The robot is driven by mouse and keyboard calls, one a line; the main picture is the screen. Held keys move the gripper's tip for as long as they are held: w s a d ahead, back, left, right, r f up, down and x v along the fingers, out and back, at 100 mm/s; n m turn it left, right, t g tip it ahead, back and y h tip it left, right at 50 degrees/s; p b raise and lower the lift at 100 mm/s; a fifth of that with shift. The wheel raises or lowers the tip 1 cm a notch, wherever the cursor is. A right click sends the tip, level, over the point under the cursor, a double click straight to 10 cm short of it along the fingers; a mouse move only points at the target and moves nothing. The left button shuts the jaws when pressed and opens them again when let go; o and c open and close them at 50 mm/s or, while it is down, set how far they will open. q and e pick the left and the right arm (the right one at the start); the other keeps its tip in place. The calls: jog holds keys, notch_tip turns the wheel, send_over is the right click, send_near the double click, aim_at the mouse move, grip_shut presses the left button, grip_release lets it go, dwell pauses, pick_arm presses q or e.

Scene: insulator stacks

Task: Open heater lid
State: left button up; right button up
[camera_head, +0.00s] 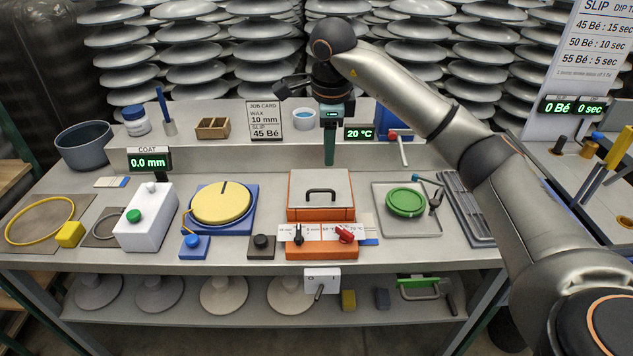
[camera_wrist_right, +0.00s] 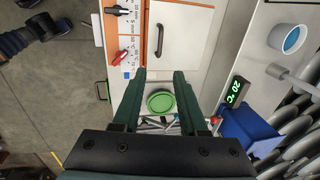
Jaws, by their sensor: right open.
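The heater is an orange box (camera_head: 312,212) with a flat grey lid (camera_head: 335,183) lying closed on top. The lid has a dark arched handle (camera_head: 321,193). In the right wrist view the lid (camera_wrist_right: 183,58) and its handle (camera_wrist_right: 159,40) lie beyond the fingertips. My right gripper (camera_head: 329,160) hangs down behind the heater in the head view, apart from the lid. Its two green fingers are spread with nothing between them in the right wrist view (camera_wrist_right: 159,75). My left gripper is not in view.
A black knob (camera_head: 298,236) and a red knob (camera_head: 345,235) sit on the heater's front panel. A yellow disc (camera_head: 221,203) on a blue base stands left, and a green ring (camera_head: 405,203) on a tray right. A temperature display (camera_head: 359,133) stands behind.

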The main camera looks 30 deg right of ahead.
send_over(326, 202)
notch_tip(326, 202, down, 11)
jog(key=shift+c, duration=0.2)
grip_shut()
dwell(1.4)
